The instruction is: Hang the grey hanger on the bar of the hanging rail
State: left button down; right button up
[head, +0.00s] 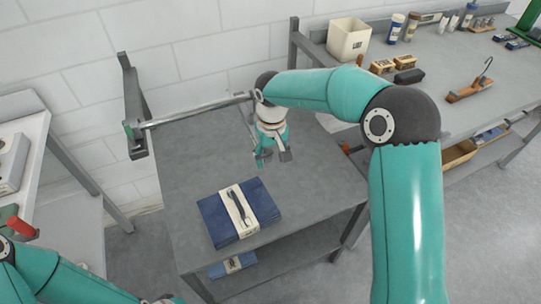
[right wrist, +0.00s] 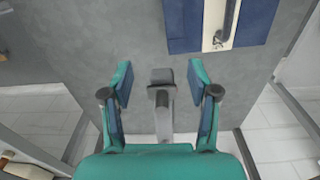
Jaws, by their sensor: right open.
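The hanging rail's metal bar (head: 195,112) runs from a dark post (head: 137,105) at the left towards my right arm, which hides its other end. My right gripper (head: 268,158) points down over the grey table, just to the right of the bar's visible part. In the right wrist view its fingers (right wrist: 161,88) are open, one on each side of a grey piece with a dark end (right wrist: 162,100), probably part of the grey hanger. I cannot tell whether it touches the fingers or the bar. My left gripper (head: 165,299) barely shows at the bottom edge.
A folded blue cloth with a cream band (head: 216,219) lies on the grey table (head: 185,165). A bench at the right holds a cream bin (head: 348,40), small boxes, bottles and a wooden piece with a hook (head: 470,90). Clear tabletop lies left of the gripper.

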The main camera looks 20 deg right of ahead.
notch_tip(320, 180, up, 12)
jog(key=s+d+f+g, duration=0.15)
jog(key=s+f, duration=0.35)
jog(key=f, duration=0.5)
jog(key=s+f+g, duration=0.3)
jog(key=s+f, duration=0.1)
jog(key=f, duration=0.5)
jog(key=s+a+f+m+t+y, duration=0.1)
jog(key=s+a+f, duration=0.3)
jog(key=s+f, duration=0.4)
jog(key=s+a+f+m+t+y, duration=0.1)
jog(key=s+a+f+t+y, duration=0.2)
jog(key=s+a+f, duration=0.2)
jog(key=shift+s+f+t, duration=0.35)
jog(key=shift+s+f, duration=1)
jog(key=shift+f, duration=0.55)
